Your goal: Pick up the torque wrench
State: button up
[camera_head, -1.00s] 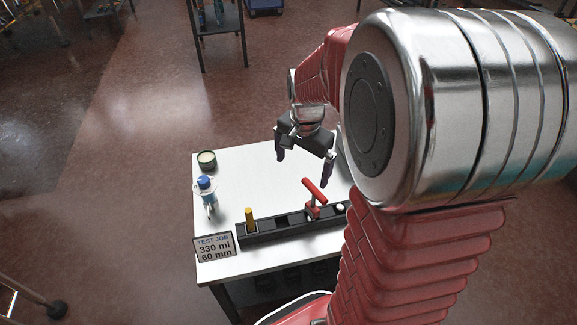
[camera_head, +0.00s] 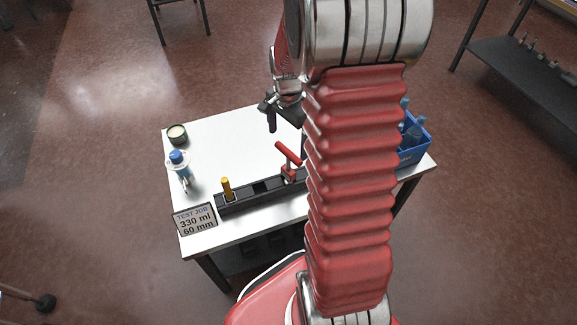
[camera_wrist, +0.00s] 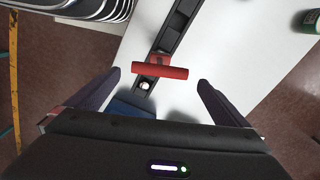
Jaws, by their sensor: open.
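The torque wrench, a red T-handled tool (camera_head: 288,155), stands tilted in a slot of the black rack (camera_head: 262,187) on the white table. In the wrist view its red crossbar (camera_wrist: 159,71) lies across the picture between and just beyond my fingertips. My gripper (camera_head: 287,128) is open and empty, above the table and a little behind the tool in the head view. In the wrist view my gripper (camera_wrist: 159,80) has a finger on each side, with no contact visible. My arm hides the rack's right end and part of my gripper in the head view.
A yellow-handled tool (camera_head: 227,187) stands in the rack's left end. A blue crate (camera_head: 412,147) holds bottles at the right. The table's back middle is clear.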

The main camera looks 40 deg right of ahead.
send_over(288, 169)
jog(key=f, duration=0.7)
jog(key=shift+w+d+f, duration=0.15)
jog(key=shift+w+d, duration=0.05)
jog(key=shift+w+d+f, duration=0.1)
jog(key=shift+f, duration=2.5)
jog(key=shift+c, duration=0.6)
jog(key=c, duration=1.1)
jog(key=shift+r, duration=0.15)
jog(key=shift+c, duration=0.2)
notch_tip(288, 169, up, 10)
jog(key=shift+f, duration=0.1)
